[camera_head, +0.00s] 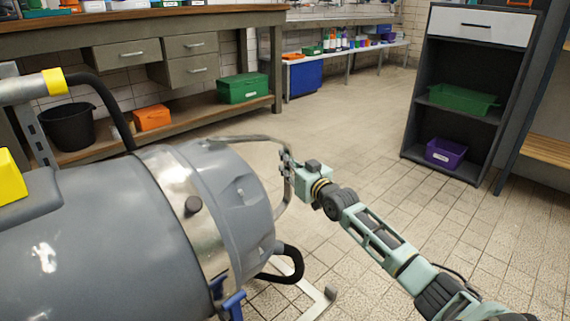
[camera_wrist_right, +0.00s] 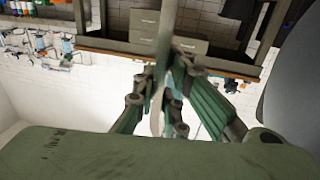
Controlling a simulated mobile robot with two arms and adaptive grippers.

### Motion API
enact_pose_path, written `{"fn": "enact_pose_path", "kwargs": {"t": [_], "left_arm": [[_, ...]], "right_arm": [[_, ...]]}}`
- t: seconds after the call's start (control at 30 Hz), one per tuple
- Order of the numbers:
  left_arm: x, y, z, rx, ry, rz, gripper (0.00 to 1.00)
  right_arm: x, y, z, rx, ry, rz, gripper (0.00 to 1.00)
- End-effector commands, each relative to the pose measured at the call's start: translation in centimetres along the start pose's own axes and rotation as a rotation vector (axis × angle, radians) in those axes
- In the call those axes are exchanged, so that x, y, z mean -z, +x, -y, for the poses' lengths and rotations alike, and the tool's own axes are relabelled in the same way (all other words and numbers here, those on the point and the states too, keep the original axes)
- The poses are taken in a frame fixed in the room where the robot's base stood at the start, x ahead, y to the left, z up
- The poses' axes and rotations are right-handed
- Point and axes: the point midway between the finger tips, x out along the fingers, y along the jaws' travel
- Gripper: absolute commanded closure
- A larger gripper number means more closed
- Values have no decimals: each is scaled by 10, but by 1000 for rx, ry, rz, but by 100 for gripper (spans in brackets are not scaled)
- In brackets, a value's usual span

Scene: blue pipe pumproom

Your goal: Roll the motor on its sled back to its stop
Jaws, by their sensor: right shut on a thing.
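The motor (camera_head: 225,190) is a large grey cylinder with a bright metal band, lying on its side across the left of the head view. A bent grey handle bar (camera_head: 284,195) stands off its right end. My right gripper (camera_head: 287,168) is shut on this bar, with my arm reaching in from the lower right. In the right wrist view the green fingers (camera_wrist_right: 165,100) close around the bar (camera_wrist_right: 165,45). A pale metal frame (camera_head: 318,303), perhaps part of the sled, shows low beside the motor. The stop cannot be made out. My left gripper is not in view.
A black hose (camera_head: 290,262) loops under the motor's right end. A workbench (camera_head: 150,33) with drawers stands behind, with a black bucket (camera_head: 68,127) and boxes below. A dark shelf unit (camera_head: 412,118) stands at the right. The tiled floor between is clear.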

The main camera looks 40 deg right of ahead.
Motion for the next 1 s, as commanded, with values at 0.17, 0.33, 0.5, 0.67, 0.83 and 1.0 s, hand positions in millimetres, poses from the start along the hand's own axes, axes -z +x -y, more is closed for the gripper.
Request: {"fn": "enact_pose_path", "kwargs": {"t": [0.17, 0.33, 0.5, 0.67, 0.83, 1.0], "left_arm": [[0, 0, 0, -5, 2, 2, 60], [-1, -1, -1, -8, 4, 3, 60], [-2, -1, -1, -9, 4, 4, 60], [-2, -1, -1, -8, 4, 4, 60], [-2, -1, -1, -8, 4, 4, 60], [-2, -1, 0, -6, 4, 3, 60]], "right_arm": [[-3, -2, -10, -15, -8, 10, 100], [-2, -2, -10, -14, -8, 9, 75], [-2, -1, -8, -12, -6, 7, 69], [-1, -1, -6, -9, -4, 5, 69], [-1, 0, -4, -7, -3, 4, 69], [-2, -5, -4, -6, -2, 5, 69]]}}
